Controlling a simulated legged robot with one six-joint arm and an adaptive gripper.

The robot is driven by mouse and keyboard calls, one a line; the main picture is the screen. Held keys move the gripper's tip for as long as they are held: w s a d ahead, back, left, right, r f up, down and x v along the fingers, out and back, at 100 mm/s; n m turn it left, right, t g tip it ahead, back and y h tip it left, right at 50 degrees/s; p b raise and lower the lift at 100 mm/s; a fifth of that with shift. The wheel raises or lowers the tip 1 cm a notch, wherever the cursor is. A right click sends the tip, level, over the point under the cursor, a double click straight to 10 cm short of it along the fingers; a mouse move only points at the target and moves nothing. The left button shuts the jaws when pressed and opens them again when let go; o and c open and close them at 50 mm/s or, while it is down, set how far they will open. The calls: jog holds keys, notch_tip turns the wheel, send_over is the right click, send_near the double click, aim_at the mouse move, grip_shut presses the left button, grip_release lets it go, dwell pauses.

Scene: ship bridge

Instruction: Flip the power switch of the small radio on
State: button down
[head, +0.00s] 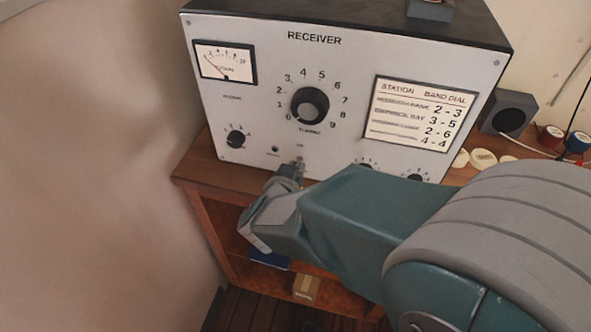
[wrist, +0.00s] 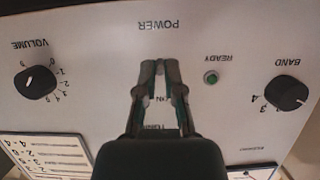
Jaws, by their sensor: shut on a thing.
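The radio (head: 345,70) is a grey-white box with a dark top, marked RECEIVER, on a wooden shelf unit; its front panel also shows in the wrist view (wrist: 215,40). My gripper (head: 298,165) reaches the panel's lower edge. In the wrist view, where the panel appears upside down, my gripper (wrist: 160,68) has its fingertips close together at the power switch, between the POWER and ON labels. It is shut on the switch lever. The fingertips hide most of the lever, so its position cannot be told. A small green READY lamp (wrist: 211,77) is beside the fingers.
A volume knob (wrist: 35,82) and a band knob (wrist: 286,93) flank the switch. The tuning knob (head: 310,105) is above it in the head view. A station card (head: 420,113) is on the panel's right. A dark speaker box (head: 507,112) and small round items stand right of the radio.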

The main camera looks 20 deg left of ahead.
jog(key=shift+w+a+r+g, duration=0.1)
jog(key=shift+r+g, duration=0.15)
jog(key=shift+g, duration=0.6)
jog(key=shift+w+d+r+g, duration=0.1)
jog(key=shift+r+g, duration=0.2)
jog(key=shift+g, duration=0.5)
jog(key=shift+w+a+r+g, duration=0.1)
jog(key=shift+r+g, duration=0.15)
jog(key=shift+g, duration=0.9)
jog(key=c, duration=0.8)
grip_release()
jog(key=shift+o, duration=0.2)
jog(key=shift+a+h, duration=0.1)
jog(key=shift+h, duration=0.2)
jog(key=v, duration=1.1)
jog(key=shift+s+r, duration=0.25)
